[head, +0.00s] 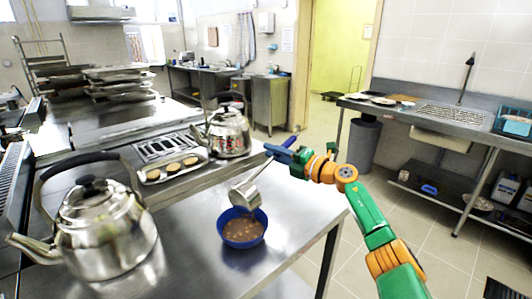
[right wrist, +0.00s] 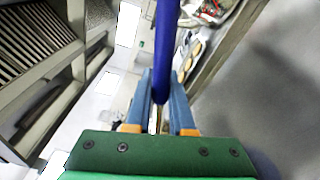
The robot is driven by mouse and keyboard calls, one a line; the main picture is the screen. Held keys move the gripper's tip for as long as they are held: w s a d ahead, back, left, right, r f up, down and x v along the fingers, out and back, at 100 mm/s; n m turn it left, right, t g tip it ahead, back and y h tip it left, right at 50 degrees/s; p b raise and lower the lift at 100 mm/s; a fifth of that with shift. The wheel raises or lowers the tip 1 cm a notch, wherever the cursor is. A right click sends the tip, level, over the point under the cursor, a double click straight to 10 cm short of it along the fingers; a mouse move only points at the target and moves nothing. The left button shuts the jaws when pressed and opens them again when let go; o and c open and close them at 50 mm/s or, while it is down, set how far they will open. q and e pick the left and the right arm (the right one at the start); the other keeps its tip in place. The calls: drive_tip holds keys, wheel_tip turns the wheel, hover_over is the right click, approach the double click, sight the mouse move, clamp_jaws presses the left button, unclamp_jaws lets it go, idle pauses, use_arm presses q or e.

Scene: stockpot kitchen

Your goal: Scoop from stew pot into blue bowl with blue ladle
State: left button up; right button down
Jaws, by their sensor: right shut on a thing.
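The blue bowl (head: 261,236) stands on the steel counter in the head view, with brown, lumpy stew in it. The ladle has a metal cup (head: 245,194) and a blue handle; the cup is tilted just above the bowl's back rim. My right gripper (head: 276,153) is shut on the blue handle, up and to the right of the bowl. In the right wrist view the handle (right wrist: 167,45) runs up between its two blue fingers. What is inside the cup cannot be seen. I see no clear stew pot. My left gripper is not in view.
A large kettle (head: 100,232) stands at the left of the counter (head: 190,270), and another kettle (head: 228,138) stands farther back. A tray (head: 153,178) of round patties lies between them. Stacked trays (head: 120,82) are at the back left. The counter around the bowl is bare.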

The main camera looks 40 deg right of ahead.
drive_tip(key=d+f+m+b, duration=0.3)
drive_tip(key=f+m+b, duration=0.1)
drive_tip(key=f+b, duration=0.1)
drive_tip(key=shift+w+d+m+b, duration=0.2)
drive_tip(key=shift+w+m+b, duration=0.15)
drive_tip(key=shift+b, duration=0.5)
drive_tip(key=shift+f, duration=0.1)
idle(0.9)
idle(0.9)
